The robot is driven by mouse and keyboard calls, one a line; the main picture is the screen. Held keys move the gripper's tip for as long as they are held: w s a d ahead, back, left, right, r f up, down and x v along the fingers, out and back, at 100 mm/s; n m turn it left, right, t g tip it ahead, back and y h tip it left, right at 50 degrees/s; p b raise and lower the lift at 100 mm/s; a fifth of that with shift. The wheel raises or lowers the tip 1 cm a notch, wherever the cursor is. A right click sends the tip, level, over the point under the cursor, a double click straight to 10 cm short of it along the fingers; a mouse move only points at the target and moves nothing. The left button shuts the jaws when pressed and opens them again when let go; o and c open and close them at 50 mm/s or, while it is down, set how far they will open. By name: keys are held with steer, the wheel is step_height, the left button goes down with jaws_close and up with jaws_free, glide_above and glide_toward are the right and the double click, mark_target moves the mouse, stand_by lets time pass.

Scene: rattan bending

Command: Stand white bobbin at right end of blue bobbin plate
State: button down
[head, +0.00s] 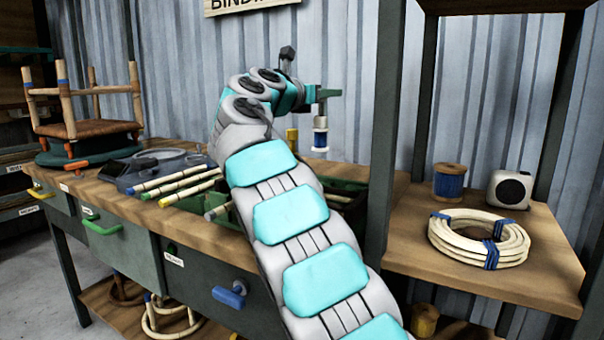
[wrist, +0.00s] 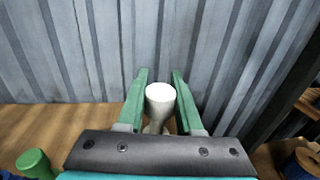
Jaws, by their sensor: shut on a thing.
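My gripper (head: 322,96) is raised above the back of the workbench, near the corrugated wall. Its green fingers (wrist: 161,76) are shut on the white bobbin (wrist: 160,94), whose round white top shows between them in the wrist view. I cannot make out the blue bobbin plate in either view; my arm hides part of the bench.
A yellow bobbin (head: 292,137) stands at the bench's back; a green one (wrist: 35,163) shows lower left in the wrist view. Rattan poles (head: 180,185) lie left of my arm.

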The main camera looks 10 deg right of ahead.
mark_target(323, 115)
step_height(323, 115, down, 5)
steer(key=b, duration=0.3)
steer(key=shift+d+f, duration=0.1)
steer(key=shift+f+b, duration=0.95)
steer(key=shift+f, duration=1.5)
steer(key=c, duration=0.6)
jaws_free()
steer(key=shift+o, duration=0.2)
steer(key=shift+r, duration=0.1)
steer(key=shift+s+a, duration=0.25)
steer(key=shift+a, duration=0.1)
steer(key=p+v, duration=0.1)
steer(key=v, duration=1)
steer(key=shift+p, duration=0.35)
